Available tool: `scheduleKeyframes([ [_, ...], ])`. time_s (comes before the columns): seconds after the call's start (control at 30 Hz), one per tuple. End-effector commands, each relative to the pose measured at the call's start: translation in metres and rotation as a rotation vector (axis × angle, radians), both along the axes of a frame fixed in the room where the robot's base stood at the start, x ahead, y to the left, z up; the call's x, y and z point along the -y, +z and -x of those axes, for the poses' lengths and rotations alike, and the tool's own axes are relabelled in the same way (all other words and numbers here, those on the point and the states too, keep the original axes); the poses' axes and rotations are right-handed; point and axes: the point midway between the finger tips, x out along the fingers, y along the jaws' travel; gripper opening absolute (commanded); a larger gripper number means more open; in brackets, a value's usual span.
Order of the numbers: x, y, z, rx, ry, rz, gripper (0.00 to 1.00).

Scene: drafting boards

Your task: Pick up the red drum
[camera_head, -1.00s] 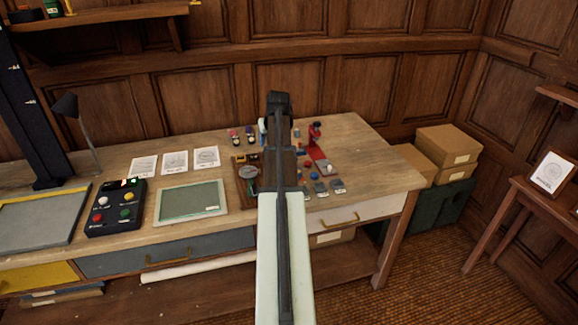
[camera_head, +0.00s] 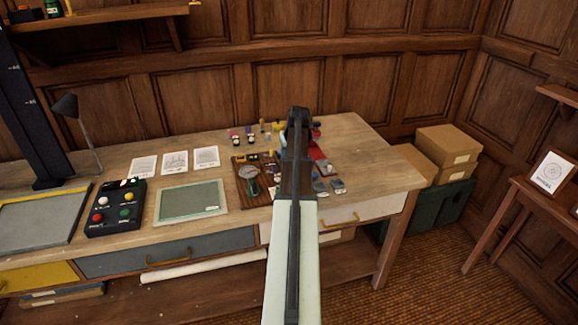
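My arm reaches up the middle of the view. Its dark end, with my gripper (camera_head: 298,117), is over the right half of the workbench. The fingers are too small and hidden to show whether they are open or shut. A red upright piece (camera_head: 316,130) shows just right of the arm's end, partly covered by it. It stands at the back of a red base (camera_head: 318,155). I cannot tell for sure whether this is the red drum. Several small parts, one of them red or purple (camera_head: 234,134), stand left of the arm's end at the back.
A brown board (camera_head: 247,195) with a round dial and a green part lies left of my arm. Grey blocks (camera_head: 338,187) sit to its right. A green-topped panel (camera_head: 190,201) and a black button box (camera_head: 116,208) lie farther left. The right end of the bench (camera_head: 385,170) is clear.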

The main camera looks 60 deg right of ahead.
Motion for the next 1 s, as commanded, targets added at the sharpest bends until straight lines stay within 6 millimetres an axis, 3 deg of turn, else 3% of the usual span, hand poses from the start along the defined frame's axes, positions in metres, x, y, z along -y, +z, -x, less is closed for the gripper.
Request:
scheduleKeyframes([
  [0.27, 0.003, -0.009, -0.003, 0.000, 0.000, 0.000, 0.57],
  [0.67, 0.013, -0.050, -0.018, 0.000, 0.001, -0.001, 0.57],
  [0.93, 0.014, -0.053, -0.018, 0.000, 0.000, 0.000, 0.57],
  [1.0, 0.014, -0.053, -0.018, 0.000, 0.000, 0.000, 0.50],
])
